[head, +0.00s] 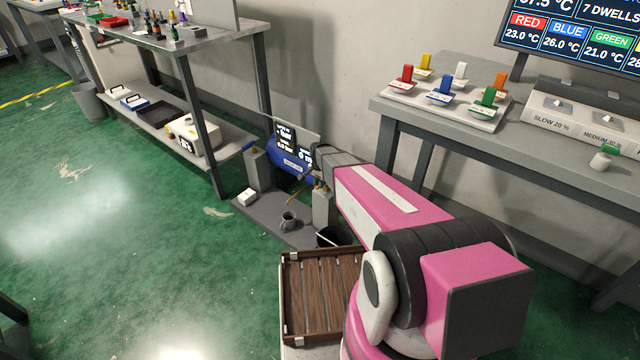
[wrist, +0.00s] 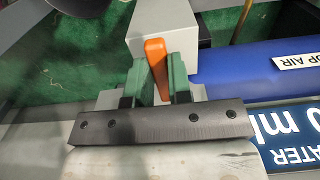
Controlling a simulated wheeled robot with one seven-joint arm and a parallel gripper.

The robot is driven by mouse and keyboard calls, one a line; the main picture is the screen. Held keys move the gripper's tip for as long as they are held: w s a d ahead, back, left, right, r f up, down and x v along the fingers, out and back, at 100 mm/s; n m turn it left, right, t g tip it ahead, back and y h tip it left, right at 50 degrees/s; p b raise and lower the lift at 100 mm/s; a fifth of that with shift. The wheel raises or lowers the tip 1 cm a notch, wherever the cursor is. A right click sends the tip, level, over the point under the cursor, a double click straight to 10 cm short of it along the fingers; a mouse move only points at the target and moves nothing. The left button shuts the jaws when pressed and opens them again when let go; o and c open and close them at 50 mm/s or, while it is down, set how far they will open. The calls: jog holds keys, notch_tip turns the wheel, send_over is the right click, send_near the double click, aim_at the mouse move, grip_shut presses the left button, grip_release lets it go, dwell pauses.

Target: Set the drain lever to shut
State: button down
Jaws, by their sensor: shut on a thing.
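An orange lever (wrist: 156,62) stands up from a light grey block (wrist: 160,22) in the wrist view. My gripper (wrist: 158,78) has its two green finger pads on either side of the lever, shut on it. The lever leans slightly. In the head view my pink arm reaches to the blue air tank (head: 290,162), and the grey post (head: 322,208) with orange at its top stands beside it. My arm partly covers this spot. The blue tank (wrist: 230,68) also shows in the wrist view. I cannot read a label on the lever.
A second grey post (head: 258,172) with a blue handle stands left of the tank. A mug (head: 288,221) and a white box (head: 246,197) sit on the grey base. A dark display (wrist: 290,140) is close to my gripper. A wooden-slatted tray (head: 318,300) is nearer me.

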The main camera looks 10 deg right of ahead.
jog(key=c, duration=1)
grip_release()
jog(key=shift+c, duration=0.2)
jog(key=shift+r, duration=0.1)
notch_tip(320, 180, up, 11)
jog(key=shift+f, duration=0.2)
jog(key=s+d+r+n, duration=0.2)
jog(key=s+n, duration=0.1)
jog(key=s, duration=0.5)
jog(key=s+d+r+n, duration=0.2)
jog(key=s+r+n, duration=0.1)
jog(key=s, duration=0.5)
jog(key=s+d+r+n, duration=0.2)
jog(key=s+r+n, duration=0.1)
jog(key=s, duration=0.6)
jog(key=shift+d, duration=0.35)
